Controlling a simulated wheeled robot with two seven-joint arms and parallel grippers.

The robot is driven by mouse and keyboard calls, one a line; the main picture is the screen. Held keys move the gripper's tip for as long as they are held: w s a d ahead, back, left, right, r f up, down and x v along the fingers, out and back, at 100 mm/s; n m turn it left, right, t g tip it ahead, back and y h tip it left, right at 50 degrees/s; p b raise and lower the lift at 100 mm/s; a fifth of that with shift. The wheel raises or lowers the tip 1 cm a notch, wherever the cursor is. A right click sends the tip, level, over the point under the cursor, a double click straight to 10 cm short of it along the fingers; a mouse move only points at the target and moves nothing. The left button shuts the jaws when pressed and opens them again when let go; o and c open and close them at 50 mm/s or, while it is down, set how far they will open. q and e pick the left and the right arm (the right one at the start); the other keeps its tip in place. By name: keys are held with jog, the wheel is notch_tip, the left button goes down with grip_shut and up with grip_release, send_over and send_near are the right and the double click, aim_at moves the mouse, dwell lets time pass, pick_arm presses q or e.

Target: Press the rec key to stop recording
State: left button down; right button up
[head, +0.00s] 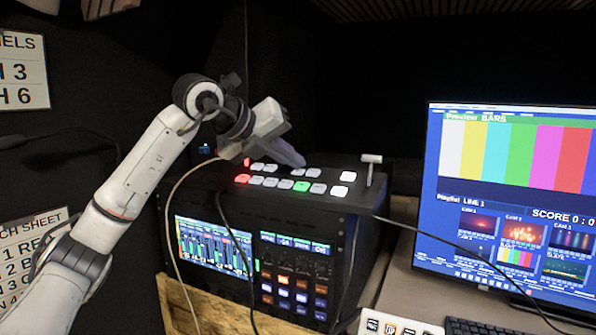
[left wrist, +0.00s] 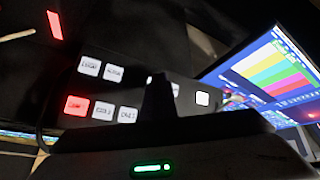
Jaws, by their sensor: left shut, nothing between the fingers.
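The switcher panel (head: 330,190) sits on top of the black rack unit and carries rows of keys, mostly white. A red-lit key (head: 242,179) is at the left of its front row, beside other white keys and a green-lit key (head: 301,186). A narrow red-lit key (head: 247,161) stands behind; it also shows in the left wrist view (left wrist: 55,25). I cannot read which key is rec. My left gripper (head: 300,160) is shut and empty over the back key row, hiding some keys; its dark fingers also show in the left wrist view (left wrist: 157,90). My right gripper is out of view.
A lever (head: 370,168) stands at the panel's right. The rack front has an audio screen (head: 213,252) and a button block (head: 294,285). Cables hang across it. A monitor (head: 520,200) with colour bars and a keyboard (head: 478,327) are at the right.

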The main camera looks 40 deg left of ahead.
pick_arm(q)
jog(key=shift+s+d+r+p, duration=0.1)
jog(key=shift+s+r+p, duration=0.1)
jog(key=shift+r+p, duration=0.6)
jog(key=r+p, duration=0.2)
jog(key=s+r+p, duration=0.1)
jog(key=r+p, duration=0.1)
jog(key=r, duration=0.1)
jog(key=shift+s+d, duration=0.1)
jog(key=shift+d, duration=0.05)
jog(key=shift+f, duration=0.1)
dwell(0.4)
dwell(0.5)
